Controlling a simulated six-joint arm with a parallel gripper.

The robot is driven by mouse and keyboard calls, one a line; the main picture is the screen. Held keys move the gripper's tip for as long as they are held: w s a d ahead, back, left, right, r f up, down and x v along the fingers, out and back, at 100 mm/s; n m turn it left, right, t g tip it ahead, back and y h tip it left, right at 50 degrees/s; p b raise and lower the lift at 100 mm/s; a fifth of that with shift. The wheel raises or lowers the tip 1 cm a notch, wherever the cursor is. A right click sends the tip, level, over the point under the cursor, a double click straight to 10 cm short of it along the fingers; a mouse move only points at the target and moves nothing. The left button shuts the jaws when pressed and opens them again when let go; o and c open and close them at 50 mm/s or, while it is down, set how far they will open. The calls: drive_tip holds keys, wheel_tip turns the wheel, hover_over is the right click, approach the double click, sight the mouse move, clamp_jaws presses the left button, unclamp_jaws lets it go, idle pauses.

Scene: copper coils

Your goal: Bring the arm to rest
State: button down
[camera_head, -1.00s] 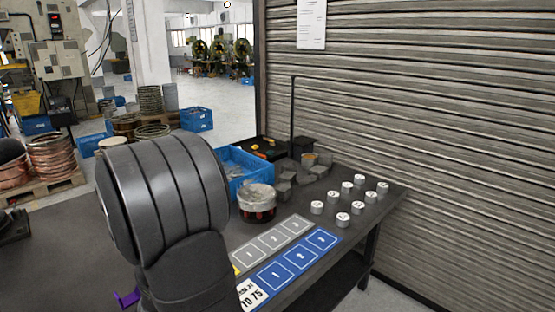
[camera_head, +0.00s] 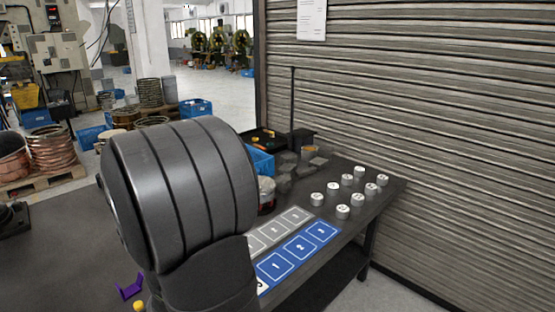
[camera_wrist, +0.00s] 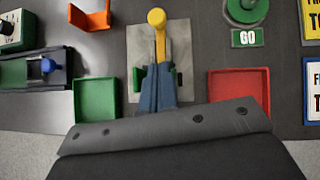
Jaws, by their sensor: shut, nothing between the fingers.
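My gripper (camera_wrist: 160,68) shows in the wrist view as two narrow blue-grey fingers close together, with nothing held. It is above a grey metal plate (camera_wrist: 136,42). A yellow round-headed post (camera_wrist: 157,18) shows just beyond and between the fingertips in the picture; I cannot tell how far apart they are in depth. In the head view my arm's large dark grey link fills the left middle and hides the gripper.
A green tray (camera_wrist: 96,100) and a red tray (camera_wrist: 240,88) flank the gripper. An orange holder (camera_wrist: 93,17) and a green GO button (camera_wrist: 245,9) are beyond. A purple holder (camera_head: 130,288), blue numbered mat (camera_head: 301,248) and several white cylinders (camera_head: 343,212) are on the table.

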drive_tip(key=shift+v, duration=0.95)
